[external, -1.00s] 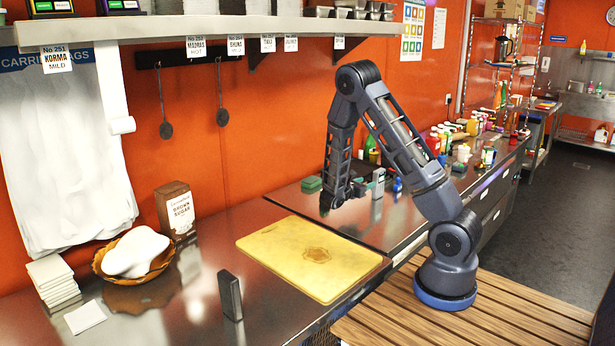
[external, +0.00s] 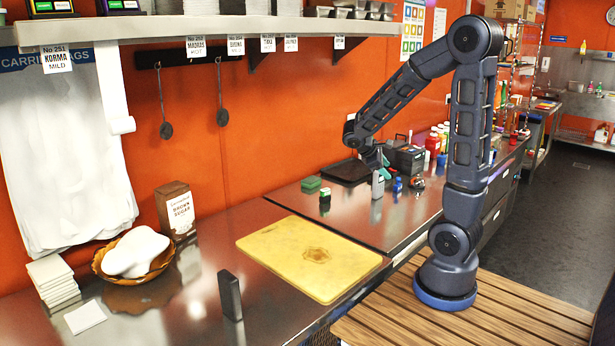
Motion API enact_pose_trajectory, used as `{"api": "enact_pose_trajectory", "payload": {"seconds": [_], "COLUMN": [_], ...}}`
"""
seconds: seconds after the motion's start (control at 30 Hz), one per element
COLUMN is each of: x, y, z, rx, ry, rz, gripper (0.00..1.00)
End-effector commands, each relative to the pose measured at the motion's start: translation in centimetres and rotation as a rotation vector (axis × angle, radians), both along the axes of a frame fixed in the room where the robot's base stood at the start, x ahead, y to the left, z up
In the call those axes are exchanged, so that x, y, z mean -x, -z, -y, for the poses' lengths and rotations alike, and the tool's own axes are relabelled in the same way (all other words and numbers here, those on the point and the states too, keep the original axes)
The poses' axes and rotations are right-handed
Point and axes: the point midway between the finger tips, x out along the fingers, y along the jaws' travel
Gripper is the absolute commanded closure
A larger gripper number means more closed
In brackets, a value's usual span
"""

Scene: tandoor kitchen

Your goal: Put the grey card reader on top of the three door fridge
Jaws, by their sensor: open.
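A dark grey upright block (external: 230,295) stands on the near steel counter; it may be the grey card reader, but its face is not clear. A smaller light grey upright item (external: 377,186) stands on the farther steel-topped unit, just below my gripper. That unit (external: 330,212) has door or drawer fronts on its right side and may be the three door fridge; its doors cannot be counted here. My gripper (external: 380,166) is open above the farther top, close to the small grey item. Whether they touch cannot be told. The fingers are small and partly lost against dark items behind.
A brown sugar box (external: 176,208) and a basket (external: 108,270) stand left. A green sponge (external: 311,183), a black caddy (external: 408,158) and several bottles crowd the farther top. A shelf (external: 220,26) hangs above.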

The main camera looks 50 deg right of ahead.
Motion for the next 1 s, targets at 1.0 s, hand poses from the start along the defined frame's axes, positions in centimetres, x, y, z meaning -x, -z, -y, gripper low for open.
{"api": "enact_pose_trajectory", "payload": {"seconds": [1.0], "x": [11.4], "y": [-9.9], "z": [-15.3], "rx": [-0.699], "ry": [0.353], "rz": [0.78], "gripper": [0.51]}}
